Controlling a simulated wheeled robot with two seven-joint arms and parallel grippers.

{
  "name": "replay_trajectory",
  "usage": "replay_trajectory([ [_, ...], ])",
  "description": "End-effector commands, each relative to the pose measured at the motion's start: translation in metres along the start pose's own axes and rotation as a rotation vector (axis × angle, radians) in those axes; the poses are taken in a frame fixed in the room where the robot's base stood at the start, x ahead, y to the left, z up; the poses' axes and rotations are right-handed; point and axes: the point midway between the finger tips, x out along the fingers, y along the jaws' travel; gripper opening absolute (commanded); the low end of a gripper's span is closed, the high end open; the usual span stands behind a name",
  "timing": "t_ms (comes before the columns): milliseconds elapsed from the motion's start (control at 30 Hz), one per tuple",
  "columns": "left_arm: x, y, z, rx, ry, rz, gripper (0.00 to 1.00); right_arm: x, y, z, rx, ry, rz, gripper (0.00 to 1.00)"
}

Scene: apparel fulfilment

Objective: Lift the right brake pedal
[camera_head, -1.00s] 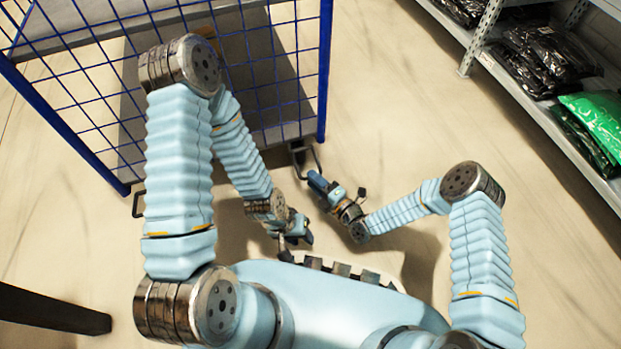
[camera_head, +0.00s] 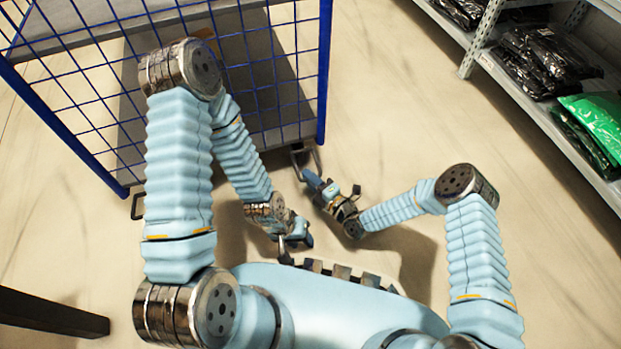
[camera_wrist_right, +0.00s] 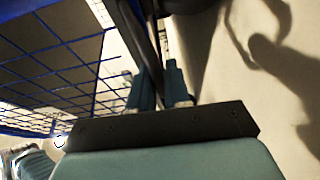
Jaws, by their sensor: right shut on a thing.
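The right brake pedal (camera_head: 318,157) is a dark metal loop at the lower right corner of the blue mesh cart (camera_head: 323,70). My right gripper (camera_head: 309,177) is at the pedal's outer end and shut on it. In the right wrist view, the dark pedal bar (camera_wrist_right: 136,35) runs down between the two blue-grey fingers of my right gripper (camera_wrist_right: 160,88). The fingers hide the end of the bar. My left gripper (camera_head: 297,243) hangs near the front of my base, apart from the cart. Its fingers are too small to read.
A second dark pedal (camera_head: 137,206) shows at the cart's lower left corner. A grey shelf (camera_head: 545,112) with black and green bagged garments (camera_head: 597,119) stands at the right. A dark beam (camera_head: 50,311) is at the lower left. The floor between cart and shelf is clear.

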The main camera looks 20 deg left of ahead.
Motion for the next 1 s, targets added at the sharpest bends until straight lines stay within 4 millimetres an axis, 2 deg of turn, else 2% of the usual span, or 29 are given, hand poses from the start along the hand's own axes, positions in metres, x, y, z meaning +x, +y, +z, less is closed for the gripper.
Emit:
replay_trajectory([
  [267,-0.009,0.003,0.000,0.000,-0.001,0.000,0.38,-0.001,0.006,-0.001,0.011,0.002,-0.031,0.00],
  [700,-0.051,0.019,0.001,0.003,-0.012,0.001,0.38,-0.004,0.036,-0.001,0.114,0.001,-0.285,0.00],
  [1000,-0.055,0.021,0.002,0.003,-0.016,0.001,0.38,-0.003,0.046,-0.001,0.176,0.000,-0.428,0.00],
])
